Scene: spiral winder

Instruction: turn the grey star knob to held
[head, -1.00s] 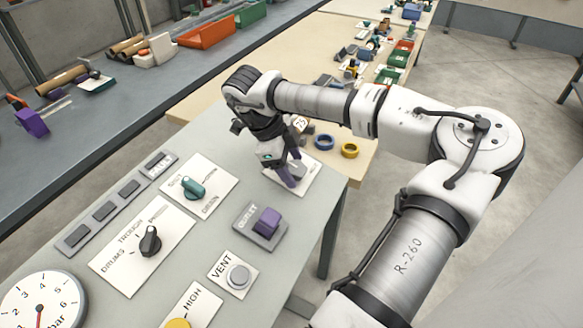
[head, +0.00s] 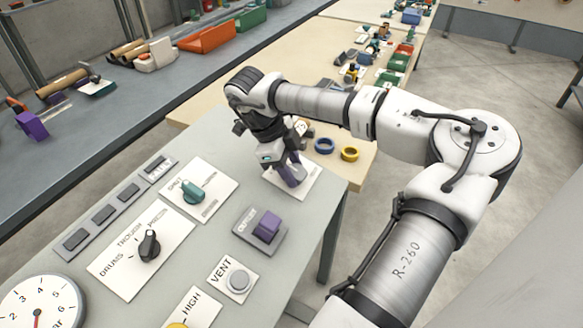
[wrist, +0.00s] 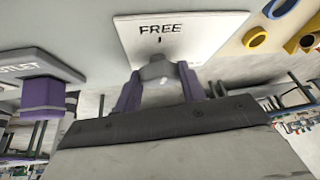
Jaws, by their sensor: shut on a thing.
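The grey star knob (wrist: 158,70) stands on a white plate (wrist: 200,42) and sits between the two purple fingers of my gripper (wrist: 158,84) in the wrist view. The plate reads FREE, with a small tick below the word, just beyond the knob. No HELD label is readable. In the head view my gripper (head: 292,174) points down onto the same plate (head: 311,181) at the panel's far right corner. It is shut on the knob. The fingers hide most of the knob there, and its pointing direction is unclear.
A purple outlet knob (head: 267,226), a teal knob (head: 193,190), a black selector (head: 149,246) and a VENT button (head: 239,280) share the panel. Blue (head: 324,146) and yellow rings (head: 349,154) lie on the wooden table beyond.

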